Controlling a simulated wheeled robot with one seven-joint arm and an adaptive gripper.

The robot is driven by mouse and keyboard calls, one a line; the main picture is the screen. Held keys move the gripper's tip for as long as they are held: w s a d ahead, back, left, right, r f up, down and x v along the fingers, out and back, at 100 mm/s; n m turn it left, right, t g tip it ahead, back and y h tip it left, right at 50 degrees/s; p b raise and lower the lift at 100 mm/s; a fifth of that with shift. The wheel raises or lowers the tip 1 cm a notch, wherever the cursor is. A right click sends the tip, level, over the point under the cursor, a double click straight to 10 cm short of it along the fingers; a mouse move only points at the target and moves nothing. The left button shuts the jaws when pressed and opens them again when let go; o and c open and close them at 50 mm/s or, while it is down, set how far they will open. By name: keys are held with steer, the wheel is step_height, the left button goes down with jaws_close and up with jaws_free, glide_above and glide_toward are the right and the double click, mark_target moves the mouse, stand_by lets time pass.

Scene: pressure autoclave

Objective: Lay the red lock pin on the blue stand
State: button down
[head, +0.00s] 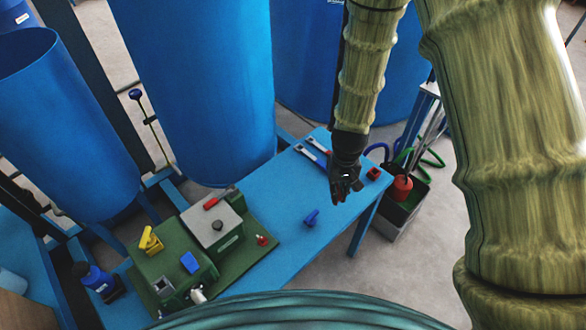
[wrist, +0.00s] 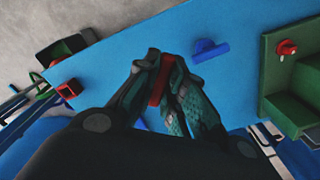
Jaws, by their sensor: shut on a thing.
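The red lock pin (wrist: 159,84) is between the fingertips of my gripper (wrist: 158,62) in the wrist view. In the head view my gripper (head: 345,192) hangs over the right part of the blue table, and its fingers largely hide the pin. The small blue stand (head: 311,217) is on the table, left of and nearer than my gripper. In the wrist view the stand (wrist: 209,50) lies right of the pin, apart from it, with nothing seen on it.
The green autoclave unit (head: 165,262) with a grey lid (head: 214,226) is at left. A red square holder (head: 373,173) and wrenches (head: 312,153) lie near my gripper. A dark bin (head: 402,208) stands beyond the table's right edge. Table space around the stand is clear.

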steer(key=s+a+f+n+b, duration=0.2)
steer(key=s+a+n+b, duration=0.1)
steer(key=s+a+b, duration=0.35)
steer(key=p, duration=0.3)
glide_toward(330, 197)
steer(key=shift+f+p, duration=0.6)
steer(key=shift+f, duration=0.6)
steer(key=shift+f, duration=0.1)
steer(key=c, duration=1.5)
jaws_free()
step_height(330, 197, up, 12)
steer(key=b, duration=0.2)
steer(key=shift+b, duration=0.3)
